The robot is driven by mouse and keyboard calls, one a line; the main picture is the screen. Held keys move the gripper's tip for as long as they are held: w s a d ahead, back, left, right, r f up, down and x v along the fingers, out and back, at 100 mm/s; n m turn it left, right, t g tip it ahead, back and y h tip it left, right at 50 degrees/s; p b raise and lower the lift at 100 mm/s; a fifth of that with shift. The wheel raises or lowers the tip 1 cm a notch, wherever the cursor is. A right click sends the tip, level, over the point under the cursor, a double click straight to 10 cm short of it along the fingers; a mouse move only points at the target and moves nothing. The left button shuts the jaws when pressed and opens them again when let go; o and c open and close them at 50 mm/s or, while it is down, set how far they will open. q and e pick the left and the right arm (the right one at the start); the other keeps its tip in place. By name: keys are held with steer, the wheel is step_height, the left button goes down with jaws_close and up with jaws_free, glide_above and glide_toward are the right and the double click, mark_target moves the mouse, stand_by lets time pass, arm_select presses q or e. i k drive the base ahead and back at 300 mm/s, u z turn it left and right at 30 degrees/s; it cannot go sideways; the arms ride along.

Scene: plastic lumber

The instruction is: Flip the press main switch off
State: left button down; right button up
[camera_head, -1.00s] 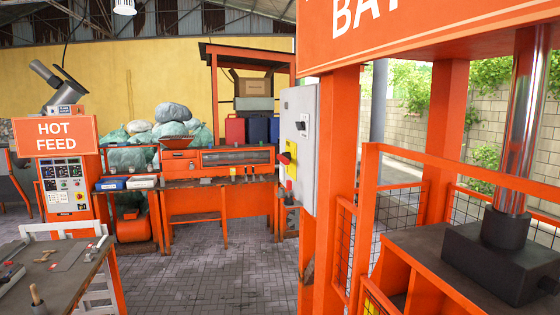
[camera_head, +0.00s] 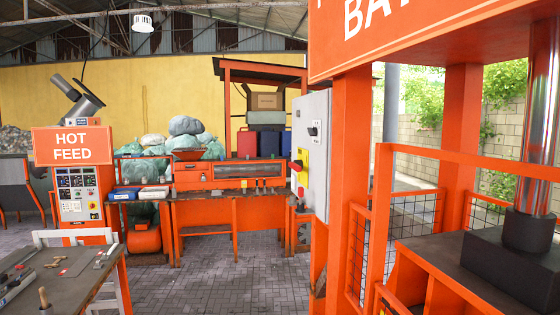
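The press (camera_head: 350,180) is a large orange frame on the right, with a sign reading "BA..." cut off by the picture edge. A grey control box (camera_head: 316,150) is mounted on its left post. On the box's left-facing side is a red rotary switch on a yellow plate (camera_head: 299,166); its exact position is too small to tell. A small black knob (camera_head: 313,131) sits higher on the box's front. Neither of my grippers is in view.
A work table (camera_head: 60,285) with tools stands at lower left, beside the orange "HOT FEED" machine (camera_head: 75,180). An orange bench machine (camera_head: 230,175) stands at the back. The paved floor (camera_head: 200,285) between them is clear. Orange rails (camera_head: 470,165) guard the press's right side.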

mark_target(296, 166)
steer(key=u, duration=0.9)
steer(key=i, duration=3.6)
steer(key=z, duration=2.9)
